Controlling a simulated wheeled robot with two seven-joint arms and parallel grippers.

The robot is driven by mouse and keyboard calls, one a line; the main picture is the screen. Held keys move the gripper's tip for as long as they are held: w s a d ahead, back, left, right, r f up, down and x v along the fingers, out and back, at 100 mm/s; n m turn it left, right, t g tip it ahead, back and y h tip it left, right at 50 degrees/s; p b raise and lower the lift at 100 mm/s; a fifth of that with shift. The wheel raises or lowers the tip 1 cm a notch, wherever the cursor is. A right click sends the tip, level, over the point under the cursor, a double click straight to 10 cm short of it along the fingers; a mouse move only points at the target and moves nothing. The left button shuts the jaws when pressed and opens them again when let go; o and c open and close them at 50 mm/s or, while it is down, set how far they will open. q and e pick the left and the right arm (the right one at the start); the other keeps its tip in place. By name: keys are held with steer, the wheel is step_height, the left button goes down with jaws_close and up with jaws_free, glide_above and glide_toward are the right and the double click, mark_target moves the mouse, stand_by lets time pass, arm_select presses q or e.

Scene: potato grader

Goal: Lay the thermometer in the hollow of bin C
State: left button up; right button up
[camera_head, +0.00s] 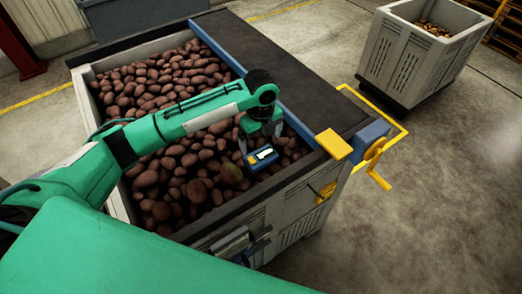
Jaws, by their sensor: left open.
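The thermometer (262,157) is a small blue and yellow device with a pale display. It lies slightly tilted on the potatoes in the large bin (118,207), near its right end. My left gripper (256,146) points down right at the thermometer, with its fingers open. I cannot tell whether the fingers touch it. No letter shows on the bin, and I cannot make out a hollow in the potatoes.
A dark belt (275,65) with a blue edge rail runs along the bin's far side. A yellow crank (376,165) and yellow plate (334,144) sit at its end. Another grey bin (400,65) stands back right. A grey metal part (233,243) is at the near side.

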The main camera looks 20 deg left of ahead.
arm_select(q)
steer(key=shift+r+b, duration=0.3)
steer(key=shift+r, duration=2.1)
